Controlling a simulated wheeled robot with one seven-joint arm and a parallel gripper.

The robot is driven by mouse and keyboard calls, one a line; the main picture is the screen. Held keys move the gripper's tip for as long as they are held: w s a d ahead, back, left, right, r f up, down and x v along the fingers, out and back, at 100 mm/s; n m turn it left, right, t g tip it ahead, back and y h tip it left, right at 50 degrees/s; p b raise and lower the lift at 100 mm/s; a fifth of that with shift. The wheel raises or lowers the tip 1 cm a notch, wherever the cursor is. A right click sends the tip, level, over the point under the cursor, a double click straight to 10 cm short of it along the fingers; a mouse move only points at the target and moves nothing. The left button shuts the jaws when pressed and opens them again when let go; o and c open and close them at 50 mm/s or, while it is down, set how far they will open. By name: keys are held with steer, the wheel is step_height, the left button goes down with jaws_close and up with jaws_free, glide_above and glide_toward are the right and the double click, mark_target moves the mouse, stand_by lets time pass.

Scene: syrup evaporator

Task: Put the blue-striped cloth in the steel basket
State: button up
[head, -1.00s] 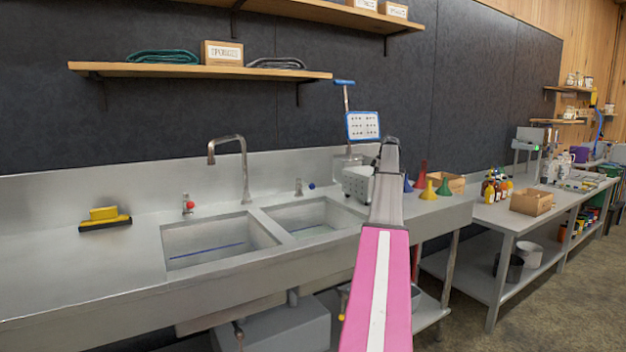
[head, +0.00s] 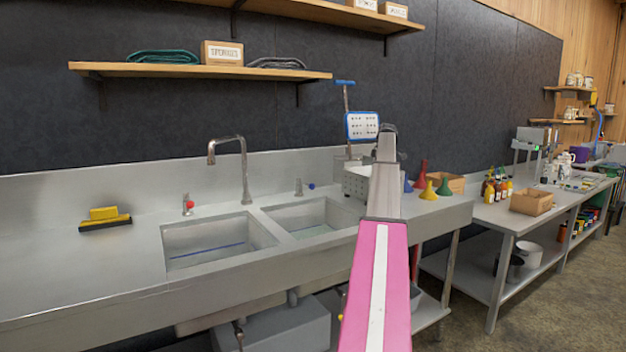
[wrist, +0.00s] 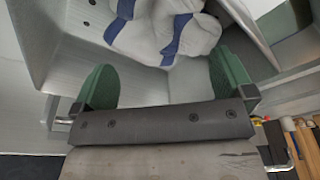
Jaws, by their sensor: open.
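The blue-striped cloth (wrist: 165,32) is white with broad blue stripes and lies crumpled at the top of the wrist view. It sits between grey metal walls, the left one with a few dark holes; this looks like the inside of the steel basket. My gripper (wrist: 163,80) is open, its green finger pads apart, with the cloth just beyond them and nothing held between them. In the head view the perforated steel basket (head: 355,186) stands right of the sinks, partly behind my gripper (head: 387,130). The cloth is hidden in the head view.
A double sink (head: 217,240) with a tall faucet (head: 243,170) is left of the basket. A scale display (head: 362,125) rises behind the basket. Colored funnels (head: 428,190) and a wooden box (head: 447,183) stand to its right.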

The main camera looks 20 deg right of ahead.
steer(key=shift+s+d+r, duration=0.1)
steer(key=shift+r, duration=0.4)
steer(key=shift+r, duration=0.1)
step_height(320, 180, up, 10)
steer(key=d, duration=0.1)
steer(key=shift+s+r, duration=0.25)
steer(key=shift+s, duration=0.2)
